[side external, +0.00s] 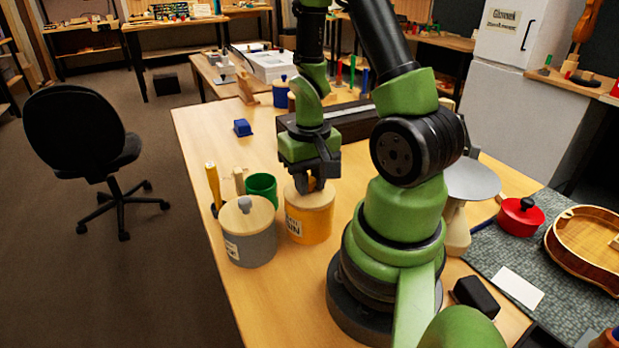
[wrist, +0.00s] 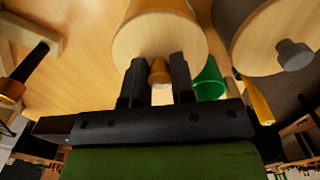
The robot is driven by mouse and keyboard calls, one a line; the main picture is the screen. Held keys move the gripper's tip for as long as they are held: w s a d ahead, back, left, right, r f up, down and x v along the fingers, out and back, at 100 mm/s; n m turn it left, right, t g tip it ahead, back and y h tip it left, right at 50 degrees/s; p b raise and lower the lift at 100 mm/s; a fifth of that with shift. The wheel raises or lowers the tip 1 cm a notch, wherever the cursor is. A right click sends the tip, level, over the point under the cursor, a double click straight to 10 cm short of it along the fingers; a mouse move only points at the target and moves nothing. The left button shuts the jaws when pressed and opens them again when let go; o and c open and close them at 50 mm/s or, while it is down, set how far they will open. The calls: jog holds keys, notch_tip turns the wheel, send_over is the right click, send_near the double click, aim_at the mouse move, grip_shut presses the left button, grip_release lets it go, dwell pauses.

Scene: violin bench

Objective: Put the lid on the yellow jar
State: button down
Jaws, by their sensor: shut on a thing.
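The yellow jar (side external: 308,226) stands upright on the bench, to the left of my arm's base. A pale wooden lid (side external: 322,200) is at its top, and in the wrist view the lid (wrist: 160,40) lines up with the jar's mouth. Whether it is fully seated or slightly above the rim I cannot tell. My gripper (side external: 312,186) points down over the jar. Its two fingers (wrist: 157,72) are shut on the lid's orange-brown knob (wrist: 159,73). The fingers partly hide the lid in the side view.
A grey jar (side external: 252,246) with its own lid stands close at the left. A green cup (side external: 262,187) and a yellow-handled tool (side external: 213,182) stand behind it. A blue block (side external: 242,128) lies farther back. A red pot (side external: 520,216) and a violin body (side external: 590,245) are at the right.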

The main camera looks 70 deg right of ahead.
dwell(0.8)
jog(key=shift+c, duration=2)
grip_release()
jog(key=shift+r, duration=3.45)
jog(key=shift+c, duration=0.4)
grip_shut()
jog(key=shift+f, duration=0.1)
